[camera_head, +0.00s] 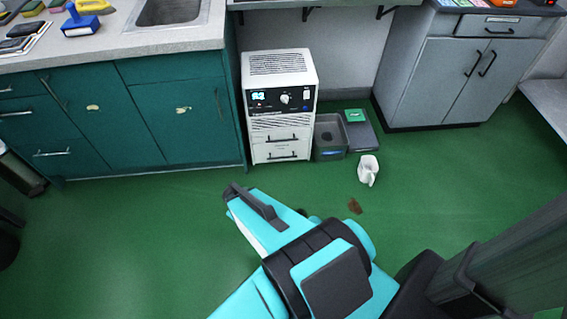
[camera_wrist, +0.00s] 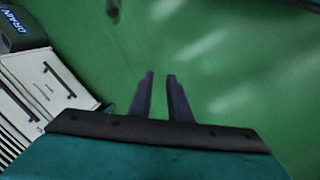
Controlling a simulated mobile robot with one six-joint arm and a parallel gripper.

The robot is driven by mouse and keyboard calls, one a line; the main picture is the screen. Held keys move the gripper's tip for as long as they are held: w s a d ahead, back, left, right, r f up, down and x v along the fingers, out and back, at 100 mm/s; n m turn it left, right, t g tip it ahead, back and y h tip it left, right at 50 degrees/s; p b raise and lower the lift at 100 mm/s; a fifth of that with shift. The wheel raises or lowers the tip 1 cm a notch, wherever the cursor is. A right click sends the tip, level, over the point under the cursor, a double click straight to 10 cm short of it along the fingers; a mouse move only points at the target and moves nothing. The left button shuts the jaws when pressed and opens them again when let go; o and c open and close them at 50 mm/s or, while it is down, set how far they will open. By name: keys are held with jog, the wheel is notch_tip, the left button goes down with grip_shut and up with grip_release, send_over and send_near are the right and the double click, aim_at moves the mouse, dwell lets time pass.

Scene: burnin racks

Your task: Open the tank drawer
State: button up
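A white machine (camera_head: 277,80) with a lit display and a knob stands on the floor against the counter. Its front has two drawers low down, an upper one (camera_head: 281,134) and a lower one (camera_head: 282,152), each with a dark bar handle. Both look shut; I cannot read which is the tank drawer. In the wrist view the two drawer fronts (camera_wrist: 42,85) show at the left edge, tilted. My gripper (camera_wrist: 160,78) is open and empty over bare green floor, to the right of the drawers and apart from them.
A grey bin (camera_head: 330,137) stands right of the machine; its label (camera_wrist: 14,20) reads DRAIN. A dark flat unit (camera_head: 364,137) and a white jug (camera_head: 368,170) are further right. A brown spot (camera_head: 354,205) marks the floor. Teal cabinets (camera_head: 177,120) stand left. Floor before the machine is clear.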

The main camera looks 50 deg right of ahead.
jog(key=w+d+f+n+t+h+b, duration=0.1)
jog(key=w+d+f+n+t+b, duration=0.25)
jog(key=d, duration=0.65)
jog(key=w+d+f+n+t+h+b, duration=0.15)
jog(key=w+d+t+b, duration=0.4)
jog(key=d, duration=0.55)
jog(key=w+d+f+n+t+h+b, duration=0.1)
jog(key=w+d+f+t+b, duration=0.15)
jog(key=w+d+b, duration=0.6)
jog(key=s+d+f+n+t+y+b, duration=0.2)
jog(key=s+d+f+n+y+b, duration=0.1)
jog(key=s+d+n+y+b, duration=0.1)
jog(key=s+d+f+n+t+y+b, duration=0.2)
jog(key=s+d+f+n+y+b, duration=0.2)
jog(key=s+d+n+b, duration=0.1)
jog(key=s+d+n, duration=0.1)
jog(key=s+d, duration=0.1)
jog(key=s, duration=0.1)
jog(key=shift+s+n, duration=0.3)
jog(key=shift+w+d, duration=0.1)
jog(key=shift+w+a+f+b, duration=0.25)
jog(key=shift+w+b, duration=0.65)
jog(key=shift+w, duration=1.35)
jog(key=shift+w+a+f+b, duration=0.3)
jog(key=shift+w+b, duration=0.55)
jog(key=shift+w, duration=1.4)
jog(key=shift+w+a+f+b, duration=0.1)
jog(key=shift+w+f+b, duration=0.25)
jog(key=shift+w+b, duration=1.25)
